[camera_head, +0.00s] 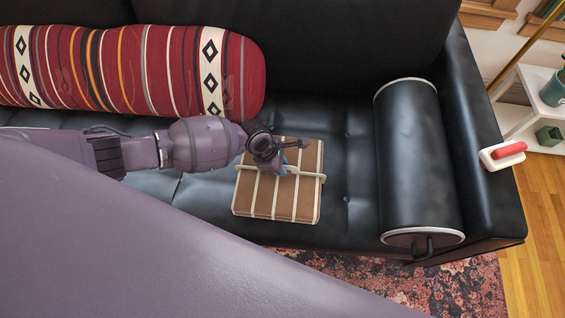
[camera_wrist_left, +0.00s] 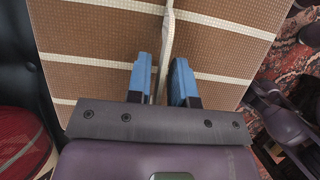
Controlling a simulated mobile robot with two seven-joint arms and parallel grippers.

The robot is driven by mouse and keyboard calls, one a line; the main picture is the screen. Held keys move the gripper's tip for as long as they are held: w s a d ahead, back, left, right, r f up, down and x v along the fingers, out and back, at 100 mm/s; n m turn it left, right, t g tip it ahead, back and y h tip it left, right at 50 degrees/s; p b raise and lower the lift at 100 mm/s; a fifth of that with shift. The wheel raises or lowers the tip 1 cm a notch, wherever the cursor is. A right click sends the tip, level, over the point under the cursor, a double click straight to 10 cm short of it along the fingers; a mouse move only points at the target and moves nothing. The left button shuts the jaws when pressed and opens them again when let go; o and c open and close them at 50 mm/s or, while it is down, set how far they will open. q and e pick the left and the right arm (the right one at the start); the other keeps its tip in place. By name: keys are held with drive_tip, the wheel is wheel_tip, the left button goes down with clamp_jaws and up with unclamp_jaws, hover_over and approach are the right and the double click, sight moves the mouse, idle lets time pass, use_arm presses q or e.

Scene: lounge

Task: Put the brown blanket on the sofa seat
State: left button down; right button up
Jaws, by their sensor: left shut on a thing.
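The brown blanket (camera_head: 249,198) is a folded square with cream stripes and a raised cream strap across its top. It lies on or just above the black sofa seat (camera_head: 345,215); I cannot tell if it touches. My left gripper (camera_head: 284,170) reaches it from the left and is shut on the strap. In the left wrist view the blue fingertips (camera_wrist_left: 166,85) stand on either side of the cream strap, with the brown striped blanket (camera_wrist_left: 105,45) beyond. My right gripper is not in view.
A red striped bolster (camera_head: 135,70) lies at the left of the sofa and a black cylindrical bolster (camera_head: 418,160) at the right. A red and white object (camera_head: 503,154) sits on the right armrest. A patterned rug (camera_head: 430,285) lies in front. Seat is clear right of the blanket.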

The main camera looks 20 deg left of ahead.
use_arm(q)
drive_tip(key=shift+w+r, duration=0.15)
drive_tip(key=c, duration=1.1)
unclamp_jaws()
drive_tip(key=shift+c, duration=0.2)
drive_tip(key=shift+o, duration=0.6)
